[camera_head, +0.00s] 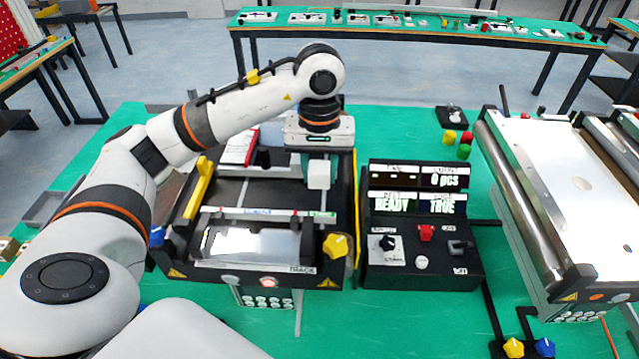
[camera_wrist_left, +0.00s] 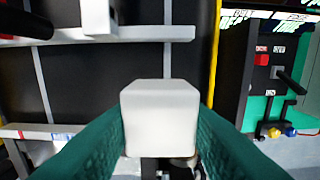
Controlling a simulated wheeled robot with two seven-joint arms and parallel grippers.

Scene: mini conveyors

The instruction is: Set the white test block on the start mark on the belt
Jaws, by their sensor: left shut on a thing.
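My left gripper (camera_head: 319,180) is shut on the white test block (camera_head: 320,172), over the right part of the small conveyor. In the left wrist view the block (camera_wrist_left: 160,115) sits between the two green finger pads (camera_wrist_left: 160,135). The black belt (camera_head: 270,192) lies below, with thin pale lines across it. The block appears above the belt; I cannot tell the exact gap. I cannot tell which line is the start mark. My right gripper is not in view.
A pale rail (camera_head: 265,213) runs along the conveyor's near side, and a yellow knob (camera_head: 338,244) sits at its front right corner. A black control box (camera_head: 420,235) with lit displays stands to the right. A larger conveyor (camera_head: 560,180) is farther right.

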